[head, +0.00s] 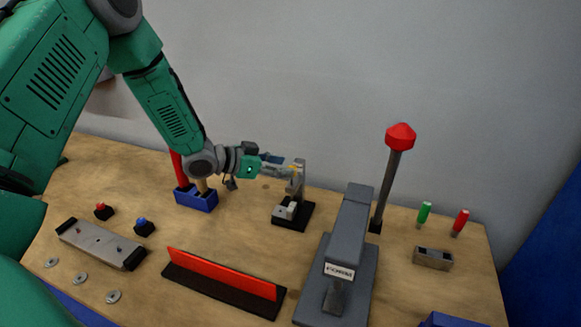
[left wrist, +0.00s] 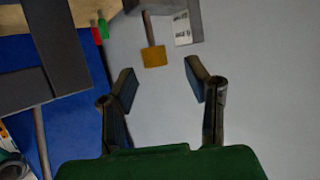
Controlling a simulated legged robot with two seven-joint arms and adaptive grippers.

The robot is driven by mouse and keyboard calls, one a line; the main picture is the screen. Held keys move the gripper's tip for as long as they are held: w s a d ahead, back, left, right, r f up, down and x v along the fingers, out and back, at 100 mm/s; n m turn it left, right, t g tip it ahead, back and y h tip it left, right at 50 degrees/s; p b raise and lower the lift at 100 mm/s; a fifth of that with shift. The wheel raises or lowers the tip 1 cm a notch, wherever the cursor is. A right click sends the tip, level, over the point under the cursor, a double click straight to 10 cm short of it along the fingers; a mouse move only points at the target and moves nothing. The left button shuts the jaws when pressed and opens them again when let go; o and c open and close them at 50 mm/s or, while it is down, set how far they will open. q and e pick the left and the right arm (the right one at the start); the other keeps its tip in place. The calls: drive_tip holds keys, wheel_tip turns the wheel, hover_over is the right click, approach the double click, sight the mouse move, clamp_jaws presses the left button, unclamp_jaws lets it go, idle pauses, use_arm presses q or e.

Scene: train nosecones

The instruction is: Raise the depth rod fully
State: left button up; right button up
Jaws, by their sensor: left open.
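The depth rod shows in the left wrist view as a thin brown rod with a yellow knob (left wrist: 153,56) at its end, next to a grey block with a white label (left wrist: 183,28). In the head view a small grey stand (head: 299,180) on a black base (head: 306,217) stands at the back middle; a little yellow shows near its top, and a light block sits low on it. My left gripper (head: 290,168) is at the stand's top, coming from the left. In the left wrist view its fingers (left wrist: 158,82) are open, with the knob beyond the tips, apart from both. My right gripper is not in view.
A grey press-like machine (head: 352,225) and a red-topped lever (head: 400,137) stand right of the stand. A blue holder (head: 197,201) with upright handles is at left. A red bar (head: 220,273) lies in front. Green (head: 424,213) and red (head: 460,222) pegs stand at right.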

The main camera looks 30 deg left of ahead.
use_arm(q)
drive_tip(key=v, duration=0.9)
drive_tip(key=shift+r, duration=0.1)
